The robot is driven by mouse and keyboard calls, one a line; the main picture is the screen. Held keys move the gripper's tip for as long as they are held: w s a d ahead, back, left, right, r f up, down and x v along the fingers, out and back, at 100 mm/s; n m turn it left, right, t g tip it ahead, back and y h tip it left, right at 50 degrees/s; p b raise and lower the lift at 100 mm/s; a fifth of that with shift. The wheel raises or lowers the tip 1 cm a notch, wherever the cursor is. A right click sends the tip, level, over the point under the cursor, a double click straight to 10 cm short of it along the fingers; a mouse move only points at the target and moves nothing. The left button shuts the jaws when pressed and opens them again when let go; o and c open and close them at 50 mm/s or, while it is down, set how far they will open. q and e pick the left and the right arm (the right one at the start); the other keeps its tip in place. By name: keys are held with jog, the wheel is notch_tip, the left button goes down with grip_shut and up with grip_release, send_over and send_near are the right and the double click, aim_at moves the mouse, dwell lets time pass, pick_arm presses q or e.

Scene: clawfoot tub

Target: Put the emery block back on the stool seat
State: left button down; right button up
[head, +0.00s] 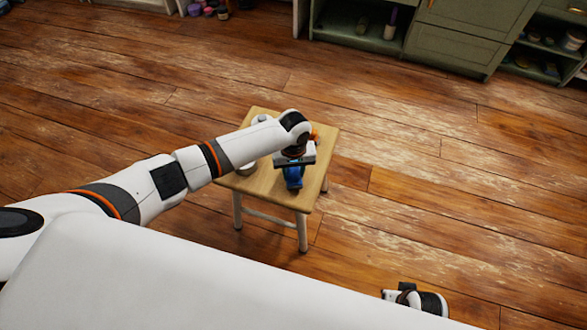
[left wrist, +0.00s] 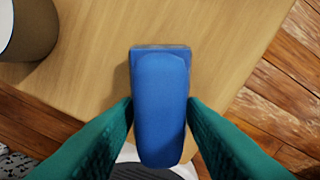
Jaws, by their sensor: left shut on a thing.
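The emery block (left wrist: 160,95) is a blue, rounded-edged block between the two green fingers of my left gripper (left wrist: 160,112). In the head view the block (head: 293,178) shows as a small blue shape below the left gripper (head: 293,165), which is shut on it. It is over the front right part of the wooden stool seat (head: 262,192); the seat (left wrist: 95,75) lies behind the block in the left wrist view. I cannot tell whether the block touches the seat. My right gripper is not in view.
My left forearm hides part of the seat. A green cabinet (head: 455,50) stands at the back. The wooden floor (head: 420,190) right of the stool is clear.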

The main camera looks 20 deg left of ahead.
pick_arm(q)
jog(key=shift+f, duration=0.6)
dwell(0.5)
jog(key=c, duration=0.8)
grip_release()
